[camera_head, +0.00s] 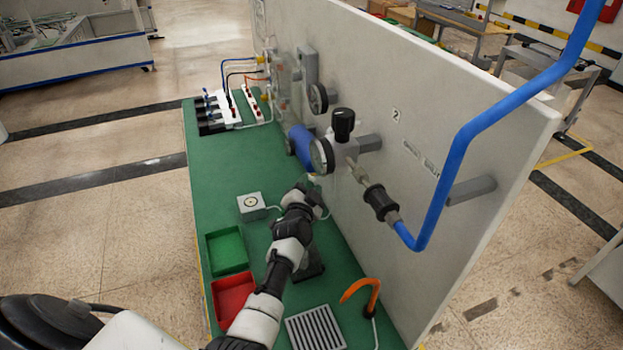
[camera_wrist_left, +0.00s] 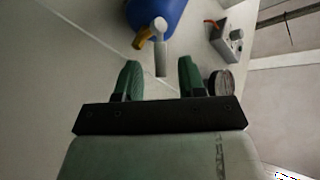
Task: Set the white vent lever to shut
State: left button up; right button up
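The white vent lever (camera_wrist_left: 161,50) shows in the left wrist view as a short pale bar with a rounded upper end. It is in front of a blue cylinder (camera_wrist_left: 165,12), beside a small brass-coloured fitting (camera_wrist_left: 143,38). My left gripper (camera_wrist_left: 160,76) is open, with its two green fingers apart. The lever's lower end lies in line with the gap between them; I cannot tell whether it is touched. In the head view my left gripper (camera_head: 309,192) is close to the panel, below the blue cylinder (camera_head: 301,147), and mostly hides the lever. My right gripper is not in view.
A grey upright panel (camera_head: 420,130) carries a gauge (camera_head: 321,156), a black knob (camera_head: 343,124) and a blue hose (camera_head: 480,125). On the green bench are a dial box (camera_head: 251,206), a green tray (camera_head: 228,251), a red tray (camera_head: 232,297) and an orange hook-shaped tube (camera_head: 365,290).

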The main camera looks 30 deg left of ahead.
aim_at(311, 177)
pick_arm(q)
jog(key=b+x, duration=0.2)
jog(key=x, duration=0.1)
jog(key=shift+f, duration=0.1)
jog(key=shift+w, duration=0.1)
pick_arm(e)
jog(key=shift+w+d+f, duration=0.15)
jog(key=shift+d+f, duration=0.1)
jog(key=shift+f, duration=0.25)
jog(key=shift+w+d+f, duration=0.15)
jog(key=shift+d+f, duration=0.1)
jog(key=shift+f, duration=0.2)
pick_arm(q)
grip_shut()
